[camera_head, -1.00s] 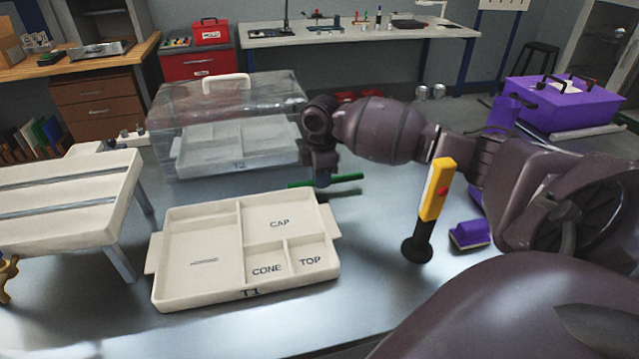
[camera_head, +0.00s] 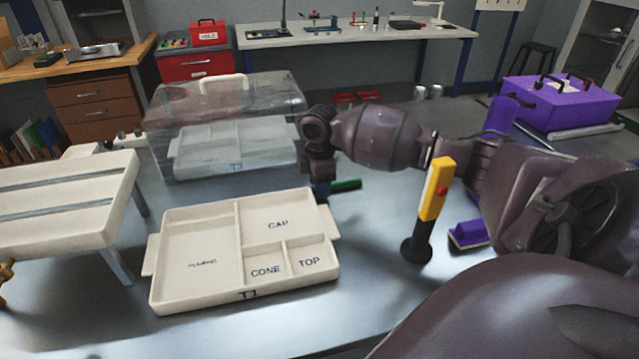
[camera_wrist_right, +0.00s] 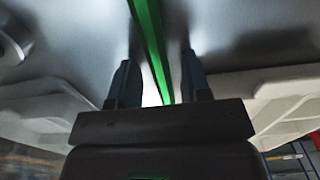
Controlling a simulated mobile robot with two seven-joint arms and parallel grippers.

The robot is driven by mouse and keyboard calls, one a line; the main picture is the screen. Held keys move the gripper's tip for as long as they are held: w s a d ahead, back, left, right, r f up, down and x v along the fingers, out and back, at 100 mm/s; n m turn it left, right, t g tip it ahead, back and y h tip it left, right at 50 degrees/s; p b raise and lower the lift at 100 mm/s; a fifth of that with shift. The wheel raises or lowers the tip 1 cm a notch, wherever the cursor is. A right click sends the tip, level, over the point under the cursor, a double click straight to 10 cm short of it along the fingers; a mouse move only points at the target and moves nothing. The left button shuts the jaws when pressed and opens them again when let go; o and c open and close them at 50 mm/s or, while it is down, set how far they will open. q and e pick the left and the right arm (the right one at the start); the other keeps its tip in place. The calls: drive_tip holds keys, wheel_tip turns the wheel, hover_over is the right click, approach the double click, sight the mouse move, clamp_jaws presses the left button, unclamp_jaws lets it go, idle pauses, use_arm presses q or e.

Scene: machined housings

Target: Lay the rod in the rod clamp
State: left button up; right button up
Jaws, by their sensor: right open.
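The green rod (camera_head: 346,185) shows in the head view behind the white tray, its left part not visible. In the right wrist view the rod (camera_wrist_right: 148,40) runs lengthwise between the two dark fingers of my right gripper (camera_wrist_right: 157,78). The fingers are open, with a gap on both sides of the rod. In the head view my right gripper (camera_head: 320,188) points down at the rod, its fingertips mostly hard to make out. I cannot identify the rod clamp in either view. My left gripper is not in view.
The white tray T1 (camera_head: 195,302) lies in front of the gripper. A clear lidded box (camera_head: 170,105) stands behind it. A yellow and black upright tool (camera_head: 434,195) and a purple block (camera_head: 468,233) are at right. A slotted white stand (camera_head: 70,225) is at left.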

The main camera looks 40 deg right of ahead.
wheel_tip(320, 180, up, 12)
drive_tip(key=p, duration=0.2)
drive_tip(key=shift+r, duration=0.15)
idle(0.6)
